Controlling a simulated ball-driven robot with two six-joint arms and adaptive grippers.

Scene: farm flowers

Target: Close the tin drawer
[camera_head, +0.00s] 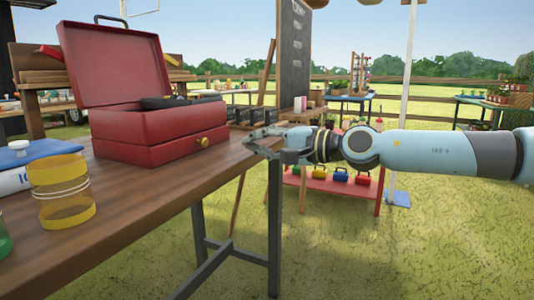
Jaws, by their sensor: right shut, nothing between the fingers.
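A red tin box (118,128) with its lid (112,62) raised stands on the wooden table. Its lower drawer (180,147) has a round gold knob (203,142) on the front, facing right and toward me. The drawer front seems to stick out a little past the body above; how far is hard to tell. My right gripper (256,143) is shut and empty at the table's right edge, to the right of the knob and apart from it. My left gripper is not in view.
On the table (130,200), a yellow clear jar (62,190) and a blue-and-white container (35,160) stand left of the box. The tabletop in front of the drawer is clear. A red stand (335,188) with small colored items is beyond my right arm.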

